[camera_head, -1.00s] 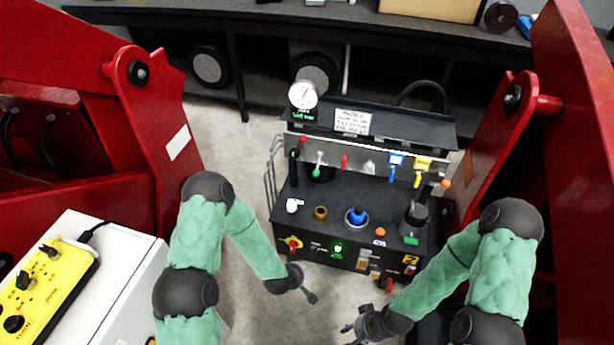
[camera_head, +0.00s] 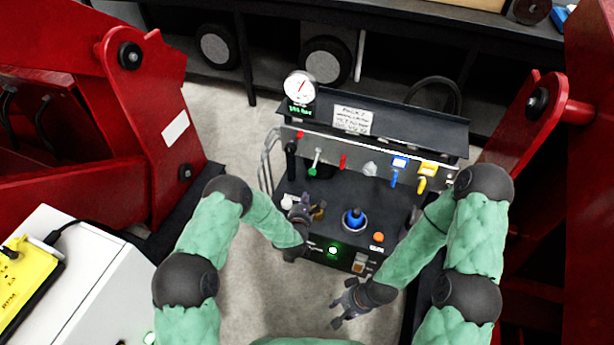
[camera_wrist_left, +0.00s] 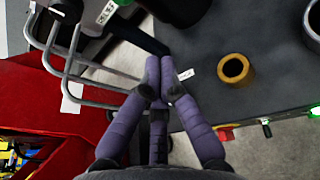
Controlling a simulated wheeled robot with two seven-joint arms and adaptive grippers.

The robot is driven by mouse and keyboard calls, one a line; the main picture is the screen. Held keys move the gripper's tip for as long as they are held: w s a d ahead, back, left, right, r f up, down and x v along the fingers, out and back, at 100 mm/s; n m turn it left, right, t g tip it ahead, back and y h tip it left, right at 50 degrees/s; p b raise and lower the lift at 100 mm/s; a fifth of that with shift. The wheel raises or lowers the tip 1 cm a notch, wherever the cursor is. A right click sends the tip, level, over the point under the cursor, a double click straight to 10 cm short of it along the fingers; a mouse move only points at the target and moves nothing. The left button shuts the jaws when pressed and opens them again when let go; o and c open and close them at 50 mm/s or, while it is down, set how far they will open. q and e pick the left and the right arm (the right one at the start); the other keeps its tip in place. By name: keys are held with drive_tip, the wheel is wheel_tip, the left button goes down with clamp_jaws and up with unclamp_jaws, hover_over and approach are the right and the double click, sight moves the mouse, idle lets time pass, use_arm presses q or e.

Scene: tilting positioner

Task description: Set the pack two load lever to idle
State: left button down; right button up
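The control console (camera_head: 330,190) has a row of levers along its upright back plate: a black one (camera_head: 291,160), a green-knobbed one (camera_head: 314,166), a red one (camera_head: 342,162), a grey one (camera_head: 370,169), a blue one (camera_head: 394,178) and a yellow one (camera_head: 423,181). I cannot tell which lever is pack two load; its label is too small to read. My left gripper (camera_head: 303,206) is over the console's front left, below the levers. My right gripper (camera_head: 342,304) is open and empty, low in front of the console.
A brass ring (camera_wrist_left: 233,68) and a blue knob (camera_head: 354,218) stand on the console top. A gauge (camera_head: 299,87) rises behind it. A grey tubular rail (camera_wrist_left: 80,75) runs along its left side. Red machine arms (camera_head: 150,110) flank the space.

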sight(315, 164)
use_arm(q)
drive_tip(key=shift+w+r, duration=0.15)
drive_tip(key=b+x, duration=0.4)
drive_tip(key=x, duration=0.6)
drive_tip(key=shift+s+d+r, duration=0.15)
drive_tip(key=shift+s+r, duration=0.15)
drive_tip(key=shift+r, duration=0.3)
drive_tip(key=shift+s+d+r, duration=0.1)
drive_tip(key=shift+s+r, duration=0.2)
drive_tip(key=shift+r, duration=0.3)
drive_tip(key=shift+s+d+r, duration=0.15)
drive_tip(key=shift+s+r, duration=0.1)
drive_tip(key=shift+r, duration=0.35)
